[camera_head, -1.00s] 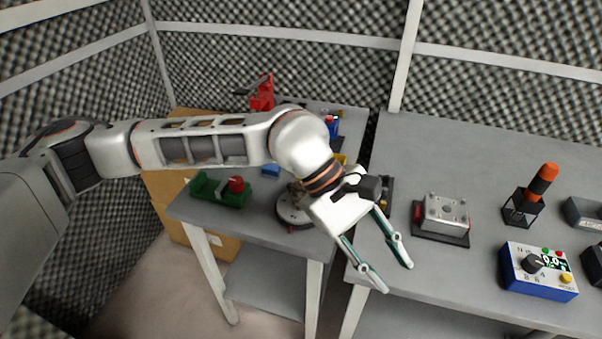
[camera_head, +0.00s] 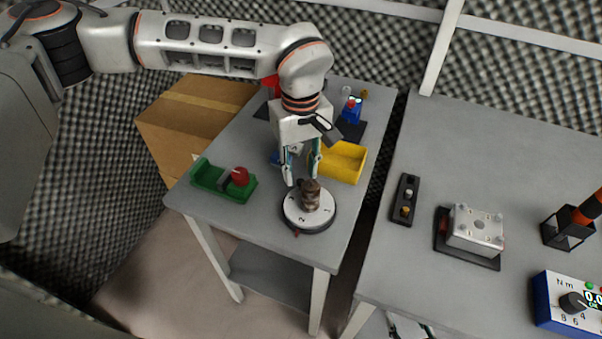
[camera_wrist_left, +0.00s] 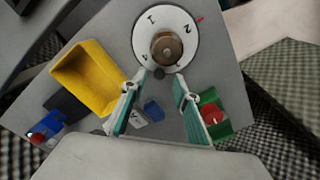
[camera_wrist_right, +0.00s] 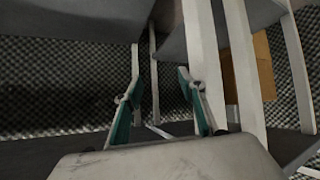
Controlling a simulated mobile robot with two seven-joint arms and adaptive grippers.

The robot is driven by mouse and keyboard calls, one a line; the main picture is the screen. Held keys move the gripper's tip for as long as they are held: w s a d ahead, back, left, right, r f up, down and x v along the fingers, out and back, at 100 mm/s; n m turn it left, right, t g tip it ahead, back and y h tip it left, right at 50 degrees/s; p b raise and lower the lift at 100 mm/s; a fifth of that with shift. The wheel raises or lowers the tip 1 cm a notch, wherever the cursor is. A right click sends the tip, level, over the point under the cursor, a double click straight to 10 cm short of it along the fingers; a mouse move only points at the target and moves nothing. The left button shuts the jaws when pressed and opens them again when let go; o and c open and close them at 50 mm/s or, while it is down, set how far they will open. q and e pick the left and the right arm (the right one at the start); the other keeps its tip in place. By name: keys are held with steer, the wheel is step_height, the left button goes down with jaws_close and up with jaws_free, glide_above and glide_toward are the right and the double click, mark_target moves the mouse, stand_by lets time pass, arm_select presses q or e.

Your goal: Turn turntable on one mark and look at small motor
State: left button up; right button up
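The turntable (camera_head: 297,221) is a round white disc with numbers on a dark base, on the left table. A small brown motor (camera_head: 311,194) stands on its middle. A red pointer (camera_head: 296,233) sits at the front rim, near the number 2. In the left wrist view the turntable (camera_wrist_left: 148,25) and the motor (camera_wrist_left: 167,47) lie just beyond my fingertips. My left gripper (camera_head: 301,180) is open and empty, pointing down just behind the motor. My right gripper (camera_wrist_right: 160,85) is open and empty, low by the table legs; the head view shows only a bit at the bottom.
A yellow bin (camera_head: 343,163) stands behind the turntable, a green holder with a red knob (camera_head: 224,181) to its left. A blue block (camera_wrist_left: 153,111) lies under my left fingers. The right table holds a metal block fixture (camera_head: 474,230) and a blue meter (camera_head: 556,304). A gap separates the tables.

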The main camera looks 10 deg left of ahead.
arm_select(q)
steer(key=shift+f, duration=1.05)
arm_select(e)
steer(key=shift+w+r, duration=0.5)
steer(key=shift+w, duration=0.05)
arm_select(q)
jaws_close()
arm_select(e)
steer(key=shift+s+f, duration=0.1)
steer(key=shift+f, duration=0.05)
arm_select(q)
steer(key=shift+a+n, duration=0.1)
steer(key=shift+n, duration=0.2)
